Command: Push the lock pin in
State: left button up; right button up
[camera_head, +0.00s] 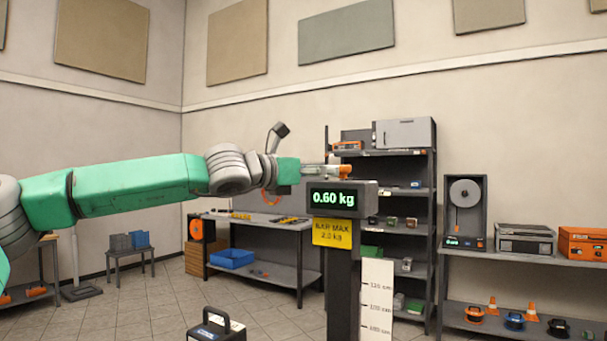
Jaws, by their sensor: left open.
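I cannot make out the lock pin for certain. A yellow "BAR MAX 2.0 kg" sign (332,233) hangs on the post (343,290). My right gripper is not in view.
A white height scale (377,300) stands beside the post. A dark case with a handle (215,326) is at the bottom. Behind are a workbench (285,273) with a blue bin (232,258), a shelf rack (432,230) and a right-hand bench (470,253). Tiled floor is open at left.

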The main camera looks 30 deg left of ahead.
pick_arm(q)
jog(key=v, duration=0.5)
jog(key=shift+s+a+f, duration=0.15)
jog(key=shift+a, duration=0.15)
jog(key=shift+d, duration=0.1)
